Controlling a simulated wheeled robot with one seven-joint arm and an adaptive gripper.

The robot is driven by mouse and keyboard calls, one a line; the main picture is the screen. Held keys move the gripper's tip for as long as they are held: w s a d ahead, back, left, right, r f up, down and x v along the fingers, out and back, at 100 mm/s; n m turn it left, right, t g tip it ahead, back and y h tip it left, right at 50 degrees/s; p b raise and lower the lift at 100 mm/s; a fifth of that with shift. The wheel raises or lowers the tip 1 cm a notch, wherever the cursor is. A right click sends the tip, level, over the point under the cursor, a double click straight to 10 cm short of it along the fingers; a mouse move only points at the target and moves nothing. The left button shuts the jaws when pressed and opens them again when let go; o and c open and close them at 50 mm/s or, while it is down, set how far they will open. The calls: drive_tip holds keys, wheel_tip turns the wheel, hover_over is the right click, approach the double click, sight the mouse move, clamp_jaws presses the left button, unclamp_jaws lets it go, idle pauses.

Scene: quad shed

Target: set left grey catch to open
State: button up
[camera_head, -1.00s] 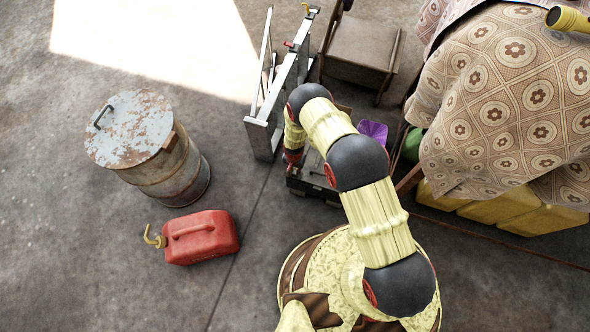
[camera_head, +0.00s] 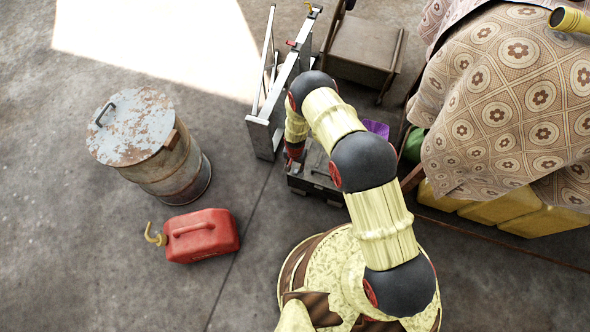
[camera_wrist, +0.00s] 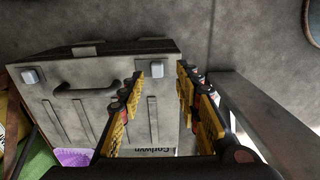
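A grey metal toolbox (camera_wrist: 100,110) with a dark carry handle (camera_wrist: 86,88) fills the left and middle of the wrist view. It also shows partly behind my arm in the head view (camera_head: 318,180). Two small pale grey catches are on it, a left one (camera_wrist: 30,76) and a right one (camera_wrist: 157,69) in the wrist view. I cannot tell how either is set. My gripper (camera_wrist: 160,73) is open, with its yellow-padded fingers to either side of the picture-right catch. Nothing is held, and contact cannot be told.
A grey metal frame (camera_head: 263,135) stands close left of the toolbox. A purple item (camera_head: 376,129) lies just right of it. The floor between is clear.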

sight(295, 173)
wheel_tip(295, 173, up, 8)
idle(0.4)
drive_tip(key=shift+f, duration=0.1)
idle(0.4)
drive_tip(key=s+d+r+n+g+h, duration=0.1)
drive_tip(key=s+d+r+n+g, duration=0.2)
drive_tip(key=s, duration=0.6)
drive_tip(key=s+d+r+n, duration=0.1)
drive_tip(key=d+r, duration=0.2)
drive_tip(key=r, duration=1.3)
drive_tip(key=s+d+r+n, duration=0.2)
drive_tip(key=d+r, duration=0.1)
drive_tip(key=r, duration=1.4)
drive_tip(key=s+d+r+t, duration=0.3)
drive_tip(key=r, duration=0.7)
drive_tip(key=s+d+r+m+t+p, duration=0.1)
drive_tip(key=s+d+r+t, duration=0.1)
drive_tip(key=r, duration=0.8)
drive_tip(key=s+d+r+m+t+y, duration=0.1)
drive_tip(key=s+d+r+t, duration=0.2)
drive_tip(key=s+r, duration=0.3)
wheel_tip(295, 173, up, 5)
drive_tip(key=shift+s+d+r+t+p, duration=0.1)
drive_tip(key=shift+s+d+t+p, duration=0.2)
drive_tip(key=shift+d, duration=0.5)
